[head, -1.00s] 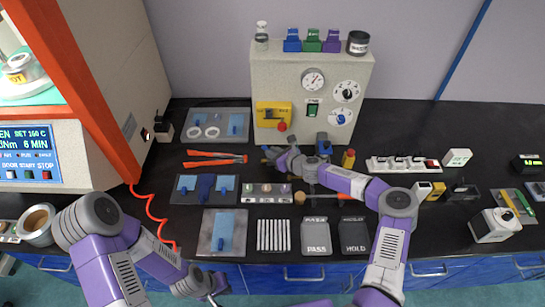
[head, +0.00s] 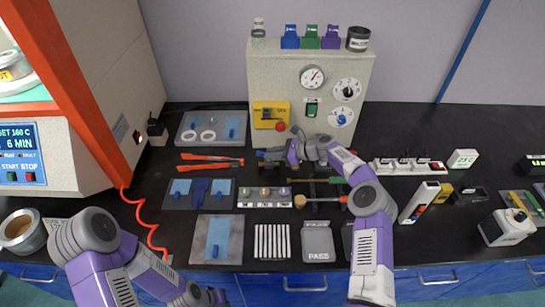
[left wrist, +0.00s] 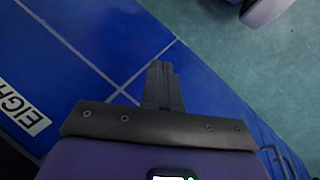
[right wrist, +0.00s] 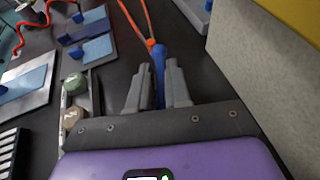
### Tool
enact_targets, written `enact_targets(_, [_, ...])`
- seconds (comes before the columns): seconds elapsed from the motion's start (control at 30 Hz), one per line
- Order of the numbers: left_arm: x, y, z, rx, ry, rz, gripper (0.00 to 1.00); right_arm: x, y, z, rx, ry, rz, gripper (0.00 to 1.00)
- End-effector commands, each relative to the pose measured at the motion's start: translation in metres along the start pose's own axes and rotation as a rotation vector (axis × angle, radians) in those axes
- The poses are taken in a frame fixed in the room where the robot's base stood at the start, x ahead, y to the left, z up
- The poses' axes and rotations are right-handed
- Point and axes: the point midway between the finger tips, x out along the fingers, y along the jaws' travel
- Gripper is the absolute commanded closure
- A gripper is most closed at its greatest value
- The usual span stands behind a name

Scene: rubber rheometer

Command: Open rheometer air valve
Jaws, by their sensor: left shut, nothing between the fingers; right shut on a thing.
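My right gripper (head: 270,158) is at the front foot of the grey console (head: 355,80). In the right wrist view its fingers (right wrist: 157,72) stand on either side of a slim blue handle (right wrist: 158,58), which I take to be the air valve's lever, and are shut on it. The handle points away from the wrist; its base is hidden between the fingers. In the head view my wrist hides most of the valve. My left gripper (head: 207,297) is low at the bench's front edge; in the left wrist view its fingers (left wrist: 163,75) are shut and empty.
Orange tongs (head: 210,160) lie left of the right gripper. A strip with several round samples (head: 264,204) and the PASS pad (head: 318,238) lie in front. The rheometer (head: 45,155) stands at the left with its red hose (head: 140,215). The console rises close beside the right gripper.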

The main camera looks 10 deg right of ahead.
Motion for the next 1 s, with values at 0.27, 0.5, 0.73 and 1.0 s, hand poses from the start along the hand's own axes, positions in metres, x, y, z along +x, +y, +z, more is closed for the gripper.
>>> enact_targets(0.27, [0.0028,-0.0010,-0.0002,0.000,0.000,0.000,1.00,0.0019,0.0026,-0.0105,0.001,0.016,0.023,1.00])
enact_targets(0.5, [0.0027,-0.0010,-0.0002,0.000,0.000,0.000,1.00,0.0019,0.0029,-0.0109,0.002,0.016,0.024,1.00])
enact_targets(0.73, [0.0027,-0.0010,-0.0002,0.000,0.000,0.000,1.00,0.0015,0.0022,-0.0087,0.000,0.013,0.021,0.62])
enact_targets(1.0, [0.0014,-0.0005,-0.0001,0.000,0.000,0.000,1.00,0.0005,0.0012,-0.0045,-0.001,0.008,0.014,0.62])
